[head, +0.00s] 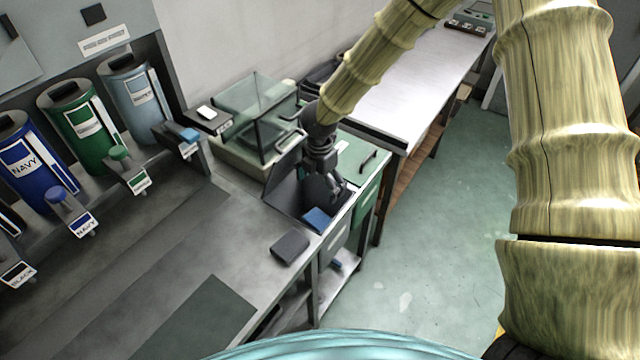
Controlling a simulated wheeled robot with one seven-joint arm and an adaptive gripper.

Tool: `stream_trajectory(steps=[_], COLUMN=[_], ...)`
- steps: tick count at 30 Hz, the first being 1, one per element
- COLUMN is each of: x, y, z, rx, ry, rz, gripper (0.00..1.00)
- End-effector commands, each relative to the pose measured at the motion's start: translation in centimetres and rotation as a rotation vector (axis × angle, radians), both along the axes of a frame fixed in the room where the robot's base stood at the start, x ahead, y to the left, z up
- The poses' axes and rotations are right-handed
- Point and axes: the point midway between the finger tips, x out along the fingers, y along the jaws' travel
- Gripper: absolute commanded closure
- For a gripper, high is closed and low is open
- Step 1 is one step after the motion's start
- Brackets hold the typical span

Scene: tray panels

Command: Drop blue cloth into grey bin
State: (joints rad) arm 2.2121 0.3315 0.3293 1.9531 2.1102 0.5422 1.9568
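The blue cloth (317,219) is a small folded blue piece at the near end of the dark grey bin (285,185). It appears to lie inside the bin, but its depth is hard to judge. The bin is set at the counter's right end, and my arm hides part of it. My gripper (338,194) points down over the bin's right side, just above and right of the cloth. A small gap seems to show between them. The fingers are small and dark, so their opening is unclear.
A glass-lidded box (256,112) stands behind. Navy (35,165), green (82,125) and pale blue (132,88) canisters line the left. Green floor (440,230) is clear at right.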

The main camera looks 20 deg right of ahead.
Motion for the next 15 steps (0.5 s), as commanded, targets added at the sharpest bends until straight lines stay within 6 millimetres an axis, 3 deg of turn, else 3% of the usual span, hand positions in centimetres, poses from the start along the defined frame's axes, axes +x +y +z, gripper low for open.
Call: stream_trajectory(steps=[10,15], x=[0.0,0.1], y=[0.0,0.0], z=[0.1,1.4], rx=[0.000,0.002], ry=[0.000,-0.002], rz=[0.000,-0.001], gripper=[0.00,0.00])
